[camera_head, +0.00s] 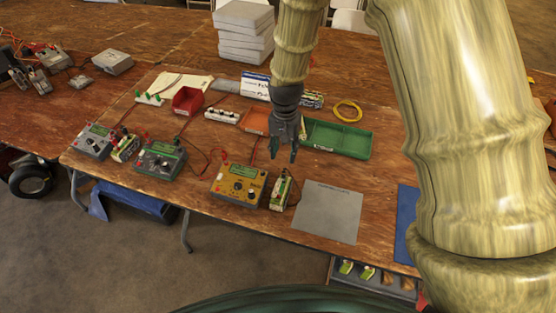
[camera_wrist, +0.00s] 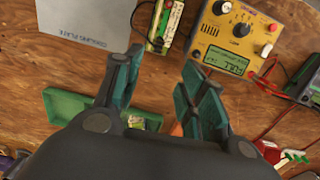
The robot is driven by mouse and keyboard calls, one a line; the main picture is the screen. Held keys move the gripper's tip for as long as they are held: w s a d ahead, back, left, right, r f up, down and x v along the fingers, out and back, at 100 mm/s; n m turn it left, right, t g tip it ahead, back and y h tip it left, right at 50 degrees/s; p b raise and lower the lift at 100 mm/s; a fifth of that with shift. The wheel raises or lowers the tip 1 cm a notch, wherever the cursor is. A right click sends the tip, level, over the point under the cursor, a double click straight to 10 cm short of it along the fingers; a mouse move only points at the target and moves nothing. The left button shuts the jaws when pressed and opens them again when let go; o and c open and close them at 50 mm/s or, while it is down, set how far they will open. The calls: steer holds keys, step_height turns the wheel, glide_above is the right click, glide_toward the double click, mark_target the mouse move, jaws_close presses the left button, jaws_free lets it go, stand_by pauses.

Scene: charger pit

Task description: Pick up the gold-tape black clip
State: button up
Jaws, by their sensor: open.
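I cannot make out the gold-tape black clip for certain in either view; leads and small clips near the chargers are too small to tell apart. My gripper (camera_head: 284,154) is open and empty, pointing down above the table in front of the green tray. In the wrist view my gripper (camera_wrist: 165,76) shows two spread fingers with bare wood between them. A yellow charger (camera_head: 238,186) with red and dark leads stands near the front edge; it also shows in the wrist view (camera_wrist: 236,38). A battery pack (camera_head: 281,191) with a lead stands right beside it.
A grey cooling plate (camera_head: 328,212) lies to the right. A green tray (camera_head: 342,140), an orange tray (camera_head: 255,122) and a red bin (camera_head: 187,100) stand farther back. Two more chargers, a green one (camera_head: 160,159) and a grey one (camera_head: 93,141), stand left. A yellow ring (camera_head: 348,111) lies behind.

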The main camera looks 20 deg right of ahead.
mark_target(285, 172)
steer(key=shift+s+a+f+p, duration=0.15)
steer(key=shift+s+f+p, duration=0.45)
steer(key=shift+s+f, duration=0.65)
steer(key=w+f, duration=0.2)
steer(key=f, duration=0.1)
steer(key=shift+p, duration=0.4)
steer(key=shift+s+f+p, duration=0.35)
steer(key=shift+f+p, duration=0.15)
steer(key=shift+s+f, duration=0.15)
steer(key=shift+s, duration=0.2)
steer(key=shift+s+f+p, duration=0.15)
steer(key=shift+f+p, duration=0.15)
steer(key=shift+p, duration=0.05)
steer(key=shift+w+f, duration=0.3)
steer(key=shift+f, duration=0.3)
steer(key=shift+w+f, duration=0.3)
steer(key=shift+f, duration=0.3)
steer(key=shift+s+r, duration=0.15)
steer(key=shift+s, duration=0.2)
steer(key=shift+w, duration=0.2)
steer(key=c, duration=0.6)
steer(key=shift+c, duration=1.4)
steer(key=shift+s, duration=0.1)
